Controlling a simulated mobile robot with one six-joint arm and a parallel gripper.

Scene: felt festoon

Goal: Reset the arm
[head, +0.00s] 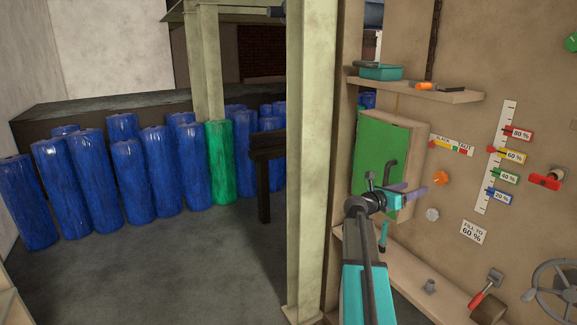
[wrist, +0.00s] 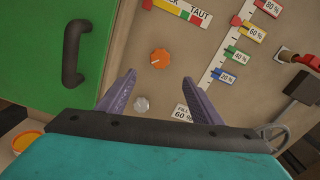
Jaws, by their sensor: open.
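My gripper (head: 408,195) is at the end of my teal arm, in front of the wall panel at the right of the head view. In the wrist view, the two purple fingers of my gripper (wrist: 160,98) are spread apart with nothing between them. They point toward the panel. An orange knob (wrist: 160,58) shows beyond the fingertips, and a pale grey knob (wrist: 141,104) shows between the fingers. A green cabinet door (head: 378,155) with a dark handle (wrist: 74,52) is beside my gripper, on the left.
A percentage scale (head: 495,157) with coloured markers, a red lever (head: 484,292) and a handwheel (head: 553,290) are on the panel. A shelf (head: 415,90) holds small items above. A pale post (head: 308,150) stands left of my arm. Blue rolls (head: 90,180) and a green roll (head: 219,162) stand beyond open floor.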

